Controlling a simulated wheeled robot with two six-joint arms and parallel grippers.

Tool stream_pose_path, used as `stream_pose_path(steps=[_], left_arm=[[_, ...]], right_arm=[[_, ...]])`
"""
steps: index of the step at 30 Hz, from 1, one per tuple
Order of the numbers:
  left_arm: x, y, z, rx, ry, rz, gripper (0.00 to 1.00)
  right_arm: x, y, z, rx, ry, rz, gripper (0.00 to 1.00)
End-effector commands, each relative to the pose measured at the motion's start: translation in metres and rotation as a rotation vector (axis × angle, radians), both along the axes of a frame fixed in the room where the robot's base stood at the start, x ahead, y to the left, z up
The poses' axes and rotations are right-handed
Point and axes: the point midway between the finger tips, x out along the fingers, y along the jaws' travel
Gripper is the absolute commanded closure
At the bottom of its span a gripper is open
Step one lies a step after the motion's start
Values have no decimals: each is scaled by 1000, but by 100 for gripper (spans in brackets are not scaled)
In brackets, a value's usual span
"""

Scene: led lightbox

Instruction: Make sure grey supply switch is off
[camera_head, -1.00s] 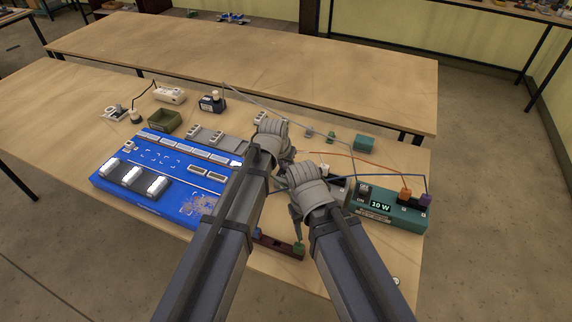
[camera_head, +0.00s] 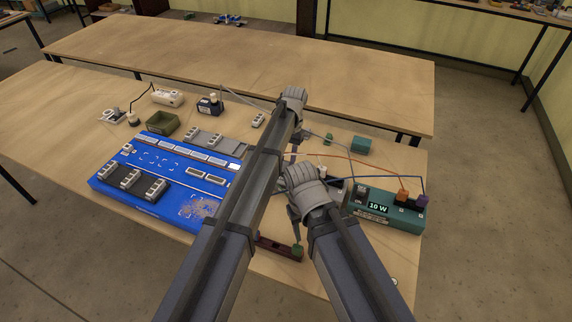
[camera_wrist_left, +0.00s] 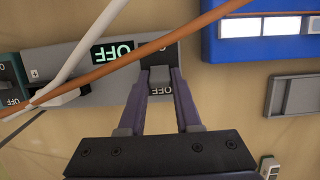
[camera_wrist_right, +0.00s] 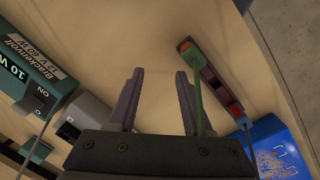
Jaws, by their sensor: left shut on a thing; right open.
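The grey supply (camera_wrist_left: 88,78) lies across the upper left wrist view, and its green display (camera_wrist_left: 113,52) reads OFF. My left gripper (camera_wrist_left: 160,72) is shut on its dark switch (camera_wrist_left: 160,75), with an OFF label at the fingertips. In the head view my left gripper (camera_head: 292,153) reaches down behind its own arm, and my arms hide most of the grey supply. A part of it shows in the right wrist view (camera_wrist_right: 84,120). My right gripper (camera_wrist_right: 158,80) is open and empty above the table.
The teal supply (camera_head: 385,212) reads 10 W, and its switch shows ON. Orange, white and blue leads cross near the supplies. A blue board (camera_head: 150,205) with several grey modules lies left.

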Motion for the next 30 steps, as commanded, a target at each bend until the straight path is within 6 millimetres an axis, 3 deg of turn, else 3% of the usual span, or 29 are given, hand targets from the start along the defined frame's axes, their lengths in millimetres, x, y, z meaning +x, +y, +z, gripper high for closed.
stream_pose_path(steps=[23, 24, 30], left_arm=[[1, -2, -2, 39, 98, -1, 100], [1, -2, -2, 39, 98, -1, 67], [2, -1, -2, 39, 97, -1, 44]], right_arm=[[0, 0, -9, 0, 0, 0, 50], [0, 0, -9, 0, 0, 0, 50], [0, 0, -9, 0, 0, 0, 50]])
